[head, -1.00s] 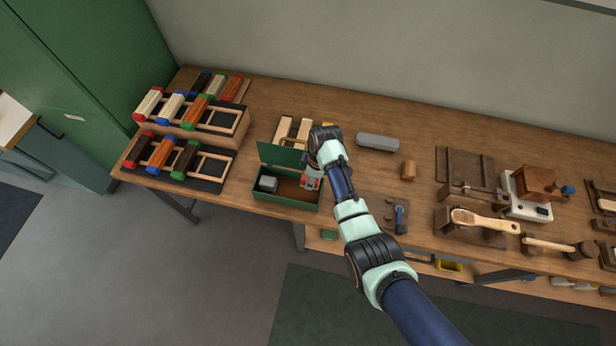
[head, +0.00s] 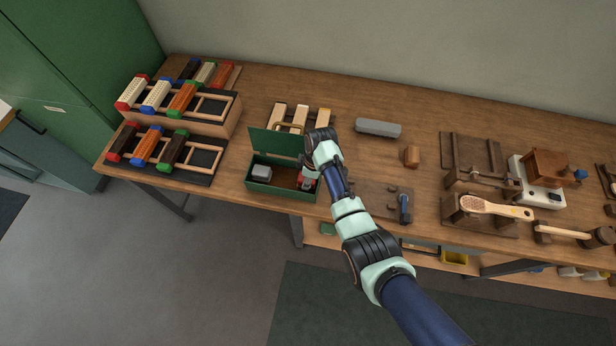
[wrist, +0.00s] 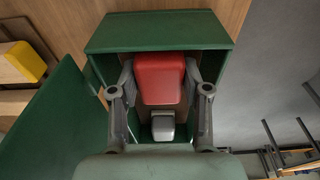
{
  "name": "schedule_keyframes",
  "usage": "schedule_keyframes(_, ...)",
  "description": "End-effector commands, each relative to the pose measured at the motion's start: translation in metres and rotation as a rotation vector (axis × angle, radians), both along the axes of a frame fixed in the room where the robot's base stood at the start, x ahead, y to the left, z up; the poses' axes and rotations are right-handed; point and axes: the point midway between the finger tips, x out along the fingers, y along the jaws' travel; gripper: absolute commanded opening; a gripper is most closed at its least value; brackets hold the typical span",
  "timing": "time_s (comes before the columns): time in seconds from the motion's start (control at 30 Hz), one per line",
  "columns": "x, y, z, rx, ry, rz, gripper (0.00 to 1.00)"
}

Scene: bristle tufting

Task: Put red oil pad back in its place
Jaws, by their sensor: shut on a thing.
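The red oil pad (wrist: 160,80) is a red block between my gripper's two fingers in the wrist view. My gripper (head: 308,180) is shut on it, at the right end of the open green box (head: 268,187). The head view shows only a little of the pad, as my gripper covers most of it. In the wrist view the pad is within the outline of the green box (wrist: 160,32). I cannot tell whether it touches the box floor. A grey block (head: 262,172) sits in the left part of the box.
The box's raised lid (head: 275,144) stands at its back. Wooden blocks (head: 302,116) lie behind it, and a grey bar (head: 378,128) lies to the right. Racks of coloured-end brushes (head: 180,120) stand at the left. A small blue-handled tool (head: 404,208) lies right of my arm.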

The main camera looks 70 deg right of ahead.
Motion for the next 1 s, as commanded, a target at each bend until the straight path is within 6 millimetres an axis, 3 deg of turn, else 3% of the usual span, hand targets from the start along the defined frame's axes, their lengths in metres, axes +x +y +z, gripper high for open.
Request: schedule_keyframes(1.0,0.0000,0.0000,-0.0089,0.000,0.000,0.000,0.19)
